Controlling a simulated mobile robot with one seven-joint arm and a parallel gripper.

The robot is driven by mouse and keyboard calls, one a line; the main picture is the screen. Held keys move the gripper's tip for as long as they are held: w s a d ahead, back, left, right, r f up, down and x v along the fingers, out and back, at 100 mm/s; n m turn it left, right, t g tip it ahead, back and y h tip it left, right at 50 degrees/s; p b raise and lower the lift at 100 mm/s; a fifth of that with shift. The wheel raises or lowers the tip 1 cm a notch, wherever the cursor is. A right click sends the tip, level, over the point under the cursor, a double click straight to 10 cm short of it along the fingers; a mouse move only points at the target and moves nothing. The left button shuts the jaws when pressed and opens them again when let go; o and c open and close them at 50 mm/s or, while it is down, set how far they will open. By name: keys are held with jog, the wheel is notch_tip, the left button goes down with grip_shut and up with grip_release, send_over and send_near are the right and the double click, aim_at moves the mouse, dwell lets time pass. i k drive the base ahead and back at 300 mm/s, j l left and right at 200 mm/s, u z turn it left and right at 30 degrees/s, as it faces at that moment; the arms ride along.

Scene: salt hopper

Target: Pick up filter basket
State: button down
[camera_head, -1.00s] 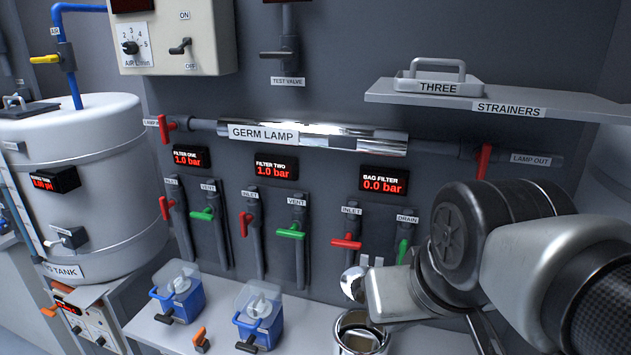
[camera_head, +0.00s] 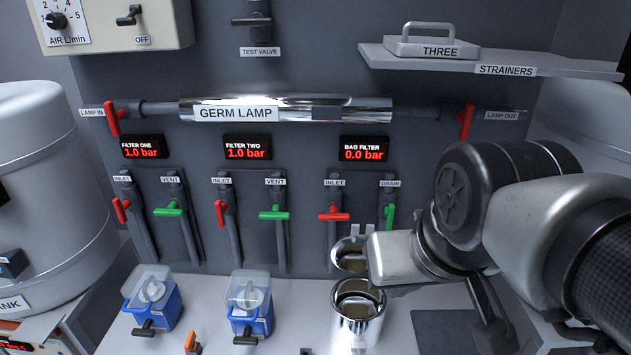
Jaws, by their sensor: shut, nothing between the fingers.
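The shiny metal bag filter pot (camera_head: 358,333) stands on the bench under the bag filter display. Its mouth is open. An inner rim and a curved metal surface (camera_head: 358,304) show inside it; I cannot tell for sure whether this is the filter basket. A round shiny metal piece, seemingly its lid (camera_head: 346,252), is raised behind the mouth. My arm comes in from the right, and its silver link is in front of the lid's right edge, above and right of the pot. My gripper fingers cannot be made out.
Two blue filter units (camera_head: 153,308) (camera_head: 252,318) with clear covers and black handles stand left of the pot. An orange-handled part (camera_head: 192,342) is at the front. Red and green valves line the wall. A shelf (camera_head: 510,60) labelled strainers bears a handled item marked three.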

aim_at(359, 306)
jog(key=j+z, duration=0.35)
jog(key=j, duration=0.15)
jog(key=k+j+z, duration=0.2)
jog(key=j+z, duration=0.15)
jog(key=i+l+u, duration=0.1)
jog(key=i, duration=0.2)
